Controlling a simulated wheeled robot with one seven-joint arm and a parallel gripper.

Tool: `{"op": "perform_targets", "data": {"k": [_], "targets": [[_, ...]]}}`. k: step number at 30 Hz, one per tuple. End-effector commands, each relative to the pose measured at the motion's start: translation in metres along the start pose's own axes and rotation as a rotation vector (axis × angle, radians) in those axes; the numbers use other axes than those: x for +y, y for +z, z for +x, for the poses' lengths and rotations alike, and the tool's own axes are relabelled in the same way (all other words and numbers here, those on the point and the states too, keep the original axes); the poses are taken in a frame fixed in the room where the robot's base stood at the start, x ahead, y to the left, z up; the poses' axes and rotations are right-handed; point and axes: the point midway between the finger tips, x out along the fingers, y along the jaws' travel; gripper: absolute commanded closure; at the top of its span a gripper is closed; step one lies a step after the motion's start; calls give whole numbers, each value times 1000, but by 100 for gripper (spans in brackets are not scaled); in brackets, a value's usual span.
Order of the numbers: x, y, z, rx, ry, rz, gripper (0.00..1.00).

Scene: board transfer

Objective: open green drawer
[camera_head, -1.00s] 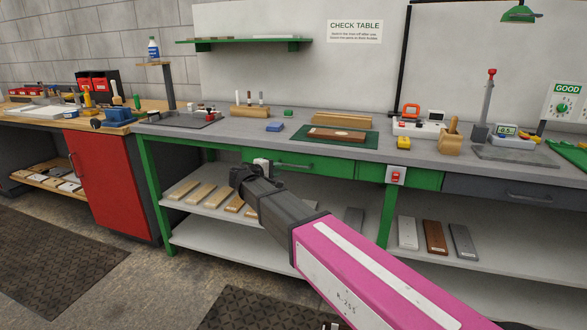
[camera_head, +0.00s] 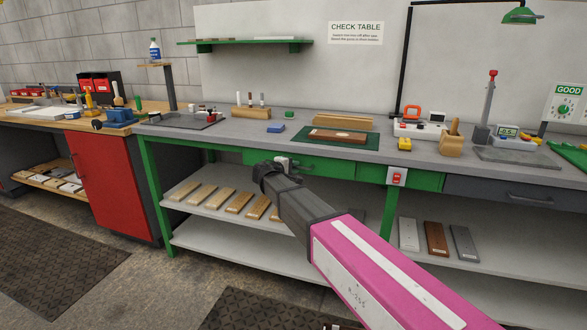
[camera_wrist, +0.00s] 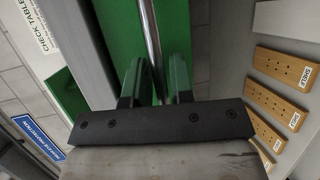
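The green drawer (camera_head: 335,168) is under the check table's top, left of the red switch, and its front looks flush with the frame. Its bar handle (camera_head: 303,166) is partly hidden behind my gripper (camera_head: 272,168) in the head view. In the wrist view the silver handle bar (camera_wrist: 151,38) runs down between the two fingers of my gripper (camera_wrist: 157,78). The fingers stand apart, with a gap visible beside the bar. The green drawer front (camera_wrist: 176,30) fills the area behind them. I cannot tell whether either finger touches the bar.
A red switch (camera_head: 397,177) is on the table frame right of the drawer. A grey drawer (camera_head: 500,190) is further right. Wooden boards (camera_head: 239,202) lie on the shelf below. A green mat (camera_head: 368,147) with a brown board is on the tabletop above.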

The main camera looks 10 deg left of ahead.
Motion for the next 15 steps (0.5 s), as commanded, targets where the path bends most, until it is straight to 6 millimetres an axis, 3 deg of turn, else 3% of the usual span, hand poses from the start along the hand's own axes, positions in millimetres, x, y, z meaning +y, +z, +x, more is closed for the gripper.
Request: {"op": "perform_targets", "data": {"k": [1,3,11,15], "targets": [[0,0,0,0,0,0,82],[0,0,0,0,0,0,100],[-1,1,-3,0,-1,0,100],[-3,6,-14,1,-1,0,100]]}}
